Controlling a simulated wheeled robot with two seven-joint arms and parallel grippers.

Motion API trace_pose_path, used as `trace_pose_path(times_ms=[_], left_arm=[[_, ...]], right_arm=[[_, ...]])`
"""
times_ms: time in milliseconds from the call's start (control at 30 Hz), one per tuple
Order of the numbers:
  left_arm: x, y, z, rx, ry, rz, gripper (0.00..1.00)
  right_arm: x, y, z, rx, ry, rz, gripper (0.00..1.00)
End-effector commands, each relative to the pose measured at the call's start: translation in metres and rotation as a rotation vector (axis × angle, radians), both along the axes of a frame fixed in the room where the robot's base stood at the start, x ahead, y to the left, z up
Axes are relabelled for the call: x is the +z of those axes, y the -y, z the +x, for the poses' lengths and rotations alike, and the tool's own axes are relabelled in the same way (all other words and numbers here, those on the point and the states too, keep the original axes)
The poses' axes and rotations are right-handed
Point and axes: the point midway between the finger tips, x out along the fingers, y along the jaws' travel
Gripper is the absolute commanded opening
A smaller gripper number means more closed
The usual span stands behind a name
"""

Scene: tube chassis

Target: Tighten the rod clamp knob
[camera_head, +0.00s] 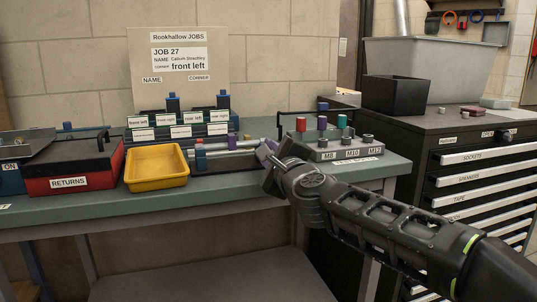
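Pale rods (222,151) lie in a dark low fixture (222,166) on the bench, just right of the yellow tray. A purple piece (232,141) stands at the rods' middle, and a blue piece (201,160) stands at their left end. Which of these is the clamp knob I cannot tell. My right arm comes in from the right, and its gripper (266,157) is at the right end of the rods. The gripper is seen from behind, so its fingertips, any contact and the rod ends there are hidden. My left gripper is not in view.
A yellow tray (156,182) and a red RETURNS box (75,184) stand to the left. Behind are a labelled rack (180,132) and a job board (180,50) reading "front left". A grey block (336,151) with coloured knobs stands behind my arm. A drawer cabinet (450,126) is at right.

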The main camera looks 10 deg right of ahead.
Motion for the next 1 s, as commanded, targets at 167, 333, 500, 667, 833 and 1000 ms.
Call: trace_pose_path(times_ms=[167, 333, 500, 667, 833, 1000], left_arm=[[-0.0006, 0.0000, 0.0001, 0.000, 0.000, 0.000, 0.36], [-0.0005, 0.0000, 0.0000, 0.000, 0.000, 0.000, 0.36], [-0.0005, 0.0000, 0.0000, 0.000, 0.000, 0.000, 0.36], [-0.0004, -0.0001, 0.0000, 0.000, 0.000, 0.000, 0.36], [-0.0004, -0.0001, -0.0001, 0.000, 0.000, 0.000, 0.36], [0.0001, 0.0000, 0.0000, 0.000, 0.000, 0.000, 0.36]], right_arm=[[-0.0032, -0.0005, 0.0002, 0.002, -0.006, 0.007, 0.00], [-0.0035, -0.0005, 0.0002, 0.002, -0.006, 0.005, 0.00], [-0.0030, -0.0004, 0.0002, 0.002, -0.005, 0.004, 0.32], [-0.0020, -0.0002, 0.0002, 0.001, -0.003, 0.004, 0.43], [-0.0012, -0.0001, 0.0001, 0.000, -0.002, 0.004, 0.43], [-0.0005, 0.0002, -0.0047, 0.000, -0.001, 0.003, 0.43]])
